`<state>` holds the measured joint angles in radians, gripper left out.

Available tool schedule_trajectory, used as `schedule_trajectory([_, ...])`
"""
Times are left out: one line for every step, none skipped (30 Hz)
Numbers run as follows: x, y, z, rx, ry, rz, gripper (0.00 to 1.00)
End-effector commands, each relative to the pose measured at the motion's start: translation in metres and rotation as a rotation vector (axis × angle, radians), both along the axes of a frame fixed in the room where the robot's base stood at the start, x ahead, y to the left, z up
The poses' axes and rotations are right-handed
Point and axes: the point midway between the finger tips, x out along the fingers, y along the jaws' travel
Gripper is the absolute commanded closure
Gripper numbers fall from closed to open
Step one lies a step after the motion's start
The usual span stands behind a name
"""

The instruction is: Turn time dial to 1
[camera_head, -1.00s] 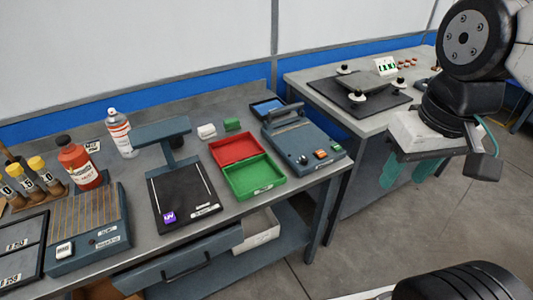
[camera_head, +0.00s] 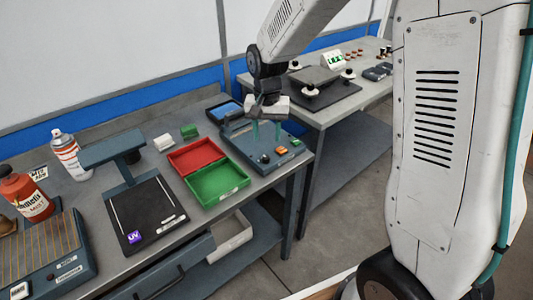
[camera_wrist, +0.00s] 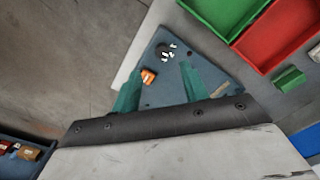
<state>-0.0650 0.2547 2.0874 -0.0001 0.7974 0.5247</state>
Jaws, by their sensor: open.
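The blue-grey device (camera_head: 240,136) stands at the right end of the near bench. Its front panel carries a black dial (camera_head: 265,158) and an orange switch (camera_head: 282,150). My gripper (camera_head: 266,138) is above the device with its teal fingers pointing down, open and empty. In the wrist view, the dark dial (camera_wrist: 165,52) has white marks around it and lies just past the fingertips. The orange switch (camera_wrist: 148,77) shows between the fingers there. The dial's setting is too small to read. My gripper appears apart from the dial.
Open red (camera_head: 193,156) and green (camera_head: 218,180) trays lie left of the device. A UV plate (camera_head: 148,212) and a spray can (camera_head: 68,154) stand further left. A second bench (camera_head: 330,113) with a black plate is behind right.

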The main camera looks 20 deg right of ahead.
Motion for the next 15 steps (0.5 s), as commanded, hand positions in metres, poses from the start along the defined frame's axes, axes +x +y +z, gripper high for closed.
schedule_trajectory([0.003, 0.001, -0.005, 0.000, 0.002, -0.006, 0.56])
schedule_trajectory([0.005, 0.001, -0.008, 0.000, 0.002, -0.009, 0.56])
schedule_trajectory([0.006, 0.001, -0.012, 0.000, 0.002, -0.012, 0.56])
schedule_trajectory([0.006, 0.001, -0.015, 0.000, 0.004, -0.013, 0.56])
schedule_trajectory([0.006, 0.001, -0.018, 0.000, 0.004, -0.013, 0.56])
schedule_trajectory([0.006, 0.001, -0.023, 0.000, 0.004, -0.013, 0.56])
schedule_trajectory([0.006, 0.001, -0.027, 0.000, 0.004, -0.013, 0.56])
schedule_trajectory([0.005, 0.001, -0.032, 0.000, 0.006, -0.013, 0.56])
schedule_trajectory([0.005, 0.001, -0.039, 0.000, 0.007, -0.013, 0.56])
schedule_trajectory([0.005, 0.001, -0.044, 0.000, 0.006, -0.013, 0.56])
schedule_trajectory([0.005, 0.000, -0.049, 0.000, 0.007, -0.013, 0.56])
schedule_trajectory([0.005, 0.000, -0.056, 0.000, 0.006, -0.013, 0.56])
schedule_trajectory([0.005, 0.000, -0.060, 0.000, 0.006, -0.013, 0.56])
schedule_trajectory([0.005, 0.000, -0.064, 0.000, 0.006, -0.013, 0.56])
schedule_trajectory([0.006, 0.000, -0.070, 0.000, 0.004, -0.013, 0.56])
